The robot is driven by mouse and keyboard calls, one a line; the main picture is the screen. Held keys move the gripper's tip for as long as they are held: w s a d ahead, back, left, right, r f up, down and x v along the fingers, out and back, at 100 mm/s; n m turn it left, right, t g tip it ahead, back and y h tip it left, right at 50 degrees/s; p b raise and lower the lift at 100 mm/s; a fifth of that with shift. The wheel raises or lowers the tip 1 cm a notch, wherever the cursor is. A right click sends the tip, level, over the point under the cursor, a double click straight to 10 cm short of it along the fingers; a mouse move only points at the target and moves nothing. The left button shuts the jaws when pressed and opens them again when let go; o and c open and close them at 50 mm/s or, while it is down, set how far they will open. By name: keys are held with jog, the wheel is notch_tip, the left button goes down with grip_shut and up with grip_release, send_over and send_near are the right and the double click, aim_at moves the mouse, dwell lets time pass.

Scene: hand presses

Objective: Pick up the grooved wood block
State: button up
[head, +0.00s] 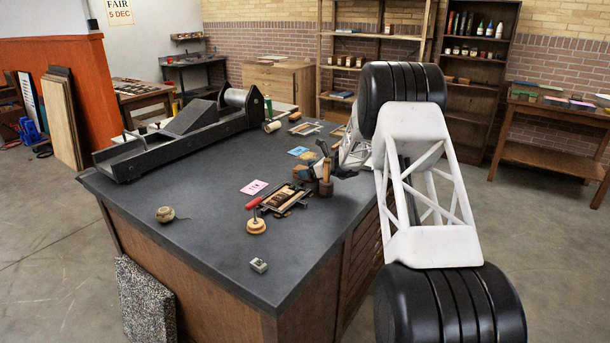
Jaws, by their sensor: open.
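I cannot single out the grooved wood block with certainty. A small pale grey block (258,265) with a darker mark on top sits alone near the table's front corner; its material is unclear. A dark frame (286,199) with wood-coloured pieces lies further back. My gripper (318,168) is small and far off, low over the right part of the table. It is open, with nothing visibly held. An upright brown wooden piece (326,186) stands close by it; whether they touch is unclear. My arm and gripper hide part of the table there.
The dark table (200,240) also bears a long black press (180,130), a twine ball (165,214), a round wooden piece with a peg (256,227), a red handle (254,203), a pink card (254,187) and a blue card (298,151). The front left is mostly clear.

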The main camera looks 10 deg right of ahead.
jog(key=shift+c, duration=0.5)
jog(key=c, duration=1)
jog(key=shift+o, duration=0.2)
jog(key=shift+r, duration=0.1)
notch_tip(320, 180, up, 28)
